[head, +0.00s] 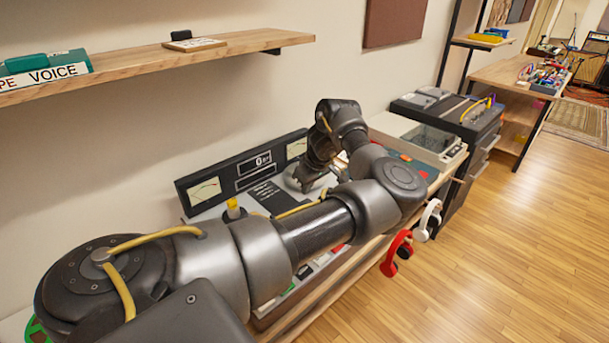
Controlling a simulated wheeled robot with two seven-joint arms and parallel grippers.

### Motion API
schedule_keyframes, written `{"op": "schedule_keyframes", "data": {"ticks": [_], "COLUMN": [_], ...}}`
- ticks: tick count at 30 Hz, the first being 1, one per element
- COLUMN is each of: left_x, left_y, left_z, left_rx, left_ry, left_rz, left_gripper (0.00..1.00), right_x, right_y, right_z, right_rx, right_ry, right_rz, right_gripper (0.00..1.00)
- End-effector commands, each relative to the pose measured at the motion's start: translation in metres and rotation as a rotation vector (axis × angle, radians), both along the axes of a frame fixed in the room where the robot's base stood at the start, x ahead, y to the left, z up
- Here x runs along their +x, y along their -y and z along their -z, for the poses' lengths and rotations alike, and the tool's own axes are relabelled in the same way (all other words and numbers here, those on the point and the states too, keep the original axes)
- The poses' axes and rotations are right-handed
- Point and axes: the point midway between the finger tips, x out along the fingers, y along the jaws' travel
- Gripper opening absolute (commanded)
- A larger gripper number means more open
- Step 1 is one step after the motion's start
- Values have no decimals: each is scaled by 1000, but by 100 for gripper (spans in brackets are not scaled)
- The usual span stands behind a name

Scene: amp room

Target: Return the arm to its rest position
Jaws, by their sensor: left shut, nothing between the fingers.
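My left arm reaches in from the lower left across the bench and bends back at its far end. My left gripper (308,184) points down, shut and empty, over the desk device with the meters (250,170). The device has a dark upright panel with two dial meters and a small display reading 0. I cannot tell whether the fingertips touch the device. My arm hides much of the bench top. My right gripper is not in view.
A wooden shelf (150,62) with a green box (45,66) hangs on the wall. Red headphones (396,253) and white headphones (428,220) hang at the bench's front edge. A dark cabinet (455,115) stands beyond. The wood floor (500,270) at right is clear.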

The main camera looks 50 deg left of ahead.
Motion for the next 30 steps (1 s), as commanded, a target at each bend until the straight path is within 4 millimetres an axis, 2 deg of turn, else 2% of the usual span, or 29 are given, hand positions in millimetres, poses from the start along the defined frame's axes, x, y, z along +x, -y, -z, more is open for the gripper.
{"op": "schedule_keyframes", "data": {"ticks": [16, 24, 30], "left_x": [0, 0, -1], "left_y": [2, 1, 1], "left_z": [-11, -59, -85], "left_rx": [1, 2, 1], "left_ry": [-1, -1, -1], "left_rz": [-1, -1, -1], "left_gripper": [0, 0, 0], "right_x": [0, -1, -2], "right_y": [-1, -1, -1], "right_z": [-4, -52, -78], "right_rx": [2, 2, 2], "right_ry": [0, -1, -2], "right_rz": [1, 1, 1], "right_gripper": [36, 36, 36]}}
